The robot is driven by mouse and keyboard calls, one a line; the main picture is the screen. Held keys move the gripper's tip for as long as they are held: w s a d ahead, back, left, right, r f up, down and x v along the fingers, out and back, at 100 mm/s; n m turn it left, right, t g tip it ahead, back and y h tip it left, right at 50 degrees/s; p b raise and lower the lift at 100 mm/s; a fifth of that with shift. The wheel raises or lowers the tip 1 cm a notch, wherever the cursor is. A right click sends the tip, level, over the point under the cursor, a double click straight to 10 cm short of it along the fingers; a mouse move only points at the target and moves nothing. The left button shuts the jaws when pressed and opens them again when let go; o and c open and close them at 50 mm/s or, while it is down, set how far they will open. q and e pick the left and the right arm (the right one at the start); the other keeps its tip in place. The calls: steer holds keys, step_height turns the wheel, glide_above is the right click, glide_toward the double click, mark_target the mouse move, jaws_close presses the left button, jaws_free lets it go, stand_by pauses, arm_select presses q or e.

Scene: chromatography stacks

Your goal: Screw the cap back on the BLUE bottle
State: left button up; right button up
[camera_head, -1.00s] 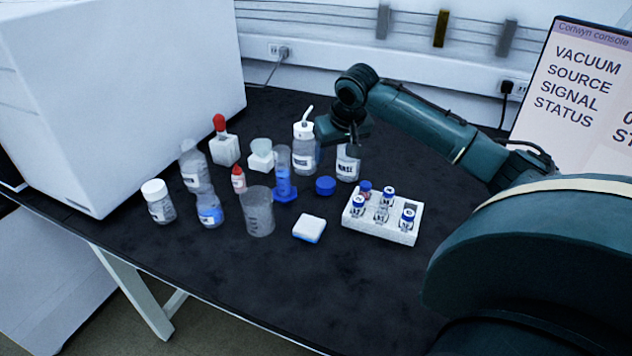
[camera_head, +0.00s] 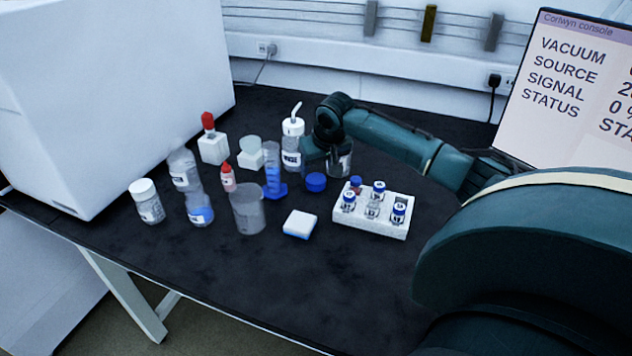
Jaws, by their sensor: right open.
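A loose blue cap (camera_head: 316,183) lies on the dark bench near the middle. My right gripper (camera_head: 318,164) is just above and behind the cap, pointing down; it is open, and I cannot tell whether its fingers touch the cap. A clear bottle (camera_head: 341,163) stands just right of the gripper, partly hidden by my right arm, and its mouth cannot be made out. I cannot tell which of these is the BLUE bottle. My left gripper is out of view.
A white rack (camera_head: 370,223) with blue-capped vials stands right of the cap. A measuring cylinder (camera_head: 273,178), wash bottle (camera_head: 292,150), grey beaker (camera_head: 248,212) and white-and-blue block (camera_head: 299,224) stand close by. The bench front (camera_head: 280,290) is clear.

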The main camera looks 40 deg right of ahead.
mark_target(316, 178)
steer(key=x, duration=0.5)
steer(key=shift+d+f+b, duration=0.1)
steer(key=shift+d+b, duration=0.05)
steer(key=shift+b, duration=0.25)
steer(key=c, duration=0.7)
